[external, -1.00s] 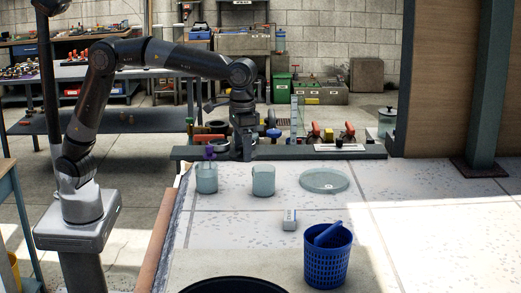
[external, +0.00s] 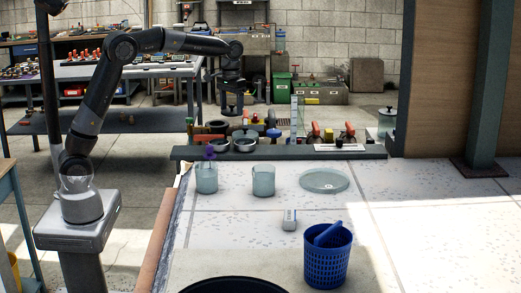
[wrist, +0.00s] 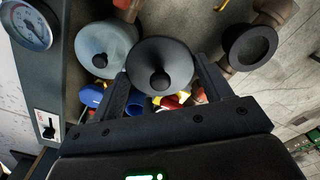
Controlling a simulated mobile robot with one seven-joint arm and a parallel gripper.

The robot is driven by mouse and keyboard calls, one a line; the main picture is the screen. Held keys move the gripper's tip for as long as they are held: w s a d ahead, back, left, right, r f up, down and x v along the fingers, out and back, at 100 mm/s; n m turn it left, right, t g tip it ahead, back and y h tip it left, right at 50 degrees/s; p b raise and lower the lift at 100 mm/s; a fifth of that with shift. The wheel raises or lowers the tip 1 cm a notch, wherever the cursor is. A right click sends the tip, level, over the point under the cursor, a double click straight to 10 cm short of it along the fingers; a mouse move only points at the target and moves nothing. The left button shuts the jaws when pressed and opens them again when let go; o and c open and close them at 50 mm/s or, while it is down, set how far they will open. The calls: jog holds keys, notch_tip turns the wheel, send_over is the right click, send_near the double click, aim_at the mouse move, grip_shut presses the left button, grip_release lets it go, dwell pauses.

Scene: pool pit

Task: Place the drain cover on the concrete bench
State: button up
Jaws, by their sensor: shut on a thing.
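My gripper (external: 235,113) is raised above the cluttered back ledge in the external view. In the wrist view its two fingers (wrist: 162,82) are shut on a dark grey round disc with a black knob (wrist: 160,56), which I take for the drain cover. In the external view the held disc is too small and dark to make out clearly. The dark, long ledge (external: 290,153) runs behind the pale tiled surface. I cannot tell for certain which surface is the concrete bench.
Round metal pots (external: 244,143), a blue knob and red-handled tools (external: 348,134) crowd the ledge below. The right tiles are clear.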

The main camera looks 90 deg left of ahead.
jog(key=shift+n, duration=0.3)
jog(key=a+f, duration=0.1)
jog(key=f, duration=0.3)
jog(key=s+a+f, duration=0.1)
jog(key=f, duration=0.3)
jog(key=s+a+f, duration=0.1)
jog(key=f, duration=0.4)
jog(key=shift+a, duration=0.35)
jog(key=shift+f, duration=2.6)
jog(key=shift+f, duration=0.15)
jog(key=o, duration=1.1)
